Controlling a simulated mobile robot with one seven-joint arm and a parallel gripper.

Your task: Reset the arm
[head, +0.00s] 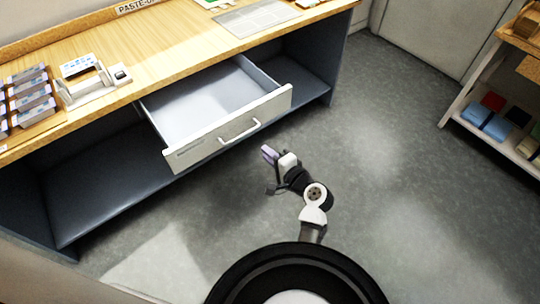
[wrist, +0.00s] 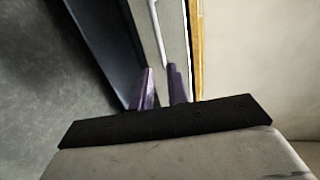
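My gripper (head: 270,155) is in front of the open drawer (head: 210,105), over the floor and a little below and right of the drawer's handle (head: 240,131) in the head view. In the wrist view my gripper's two purple fingers (wrist: 161,88) stand apart with nothing between them. The drawer front (wrist: 146,38) and the pale handle (wrist: 158,35) show beyond the fingers there. I see no contact between fingers and handle. The drawer is pulled out and looks empty. My arm is bent low in front of my base.
A shelf (head: 500,135) with coloured items stands at the right. The grey floor between is clear.

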